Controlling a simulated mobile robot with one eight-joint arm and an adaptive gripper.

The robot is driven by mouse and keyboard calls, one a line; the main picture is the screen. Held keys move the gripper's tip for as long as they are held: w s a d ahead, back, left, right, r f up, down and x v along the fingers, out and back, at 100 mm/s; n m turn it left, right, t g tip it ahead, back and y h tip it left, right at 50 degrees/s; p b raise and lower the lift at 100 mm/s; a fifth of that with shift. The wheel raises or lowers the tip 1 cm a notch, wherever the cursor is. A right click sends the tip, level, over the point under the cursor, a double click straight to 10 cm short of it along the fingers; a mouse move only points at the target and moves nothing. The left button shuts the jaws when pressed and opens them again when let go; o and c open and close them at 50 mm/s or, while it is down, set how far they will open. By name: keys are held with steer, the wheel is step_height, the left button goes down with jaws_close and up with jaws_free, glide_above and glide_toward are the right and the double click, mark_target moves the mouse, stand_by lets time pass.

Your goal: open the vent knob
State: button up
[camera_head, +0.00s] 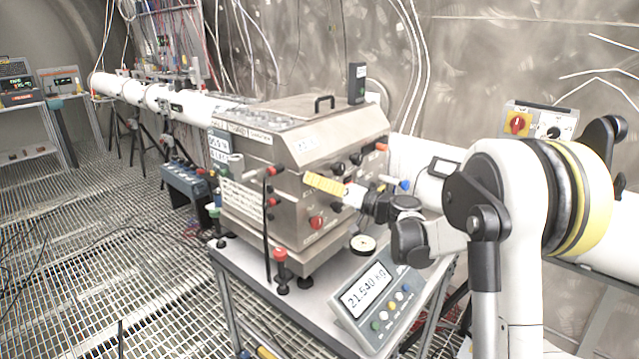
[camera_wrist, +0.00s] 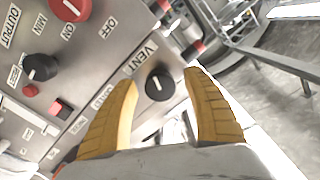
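The vent knob (camera_wrist: 159,84) is a round black knob with a white mark, beside a "VENT" label (camera_wrist: 144,56) on the steel panel in the wrist view. My gripper (camera_wrist: 160,88) has two yellow ribbed fingers, spread apart and empty. The knob shows in the gap between the fingertips. I cannot tell how far the tips are from the panel. In the head view my gripper (camera_head: 309,181) is at the front face of the steel box (camera_head: 300,150). I cannot pick out the vent knob there.
In the wrist view a red knob (camera_wrist: 70,8), a black knob (camera_wrist: 40,67) and a red switch (camera_wrist: 60,108) share the panel. In the head view a scale display (camera_head: 375,300) and a round gauge (camera_head: 363,244) sit on the cart below. Grating floor lies left.

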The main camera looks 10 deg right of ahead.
steer(key=v, duration=1.2)
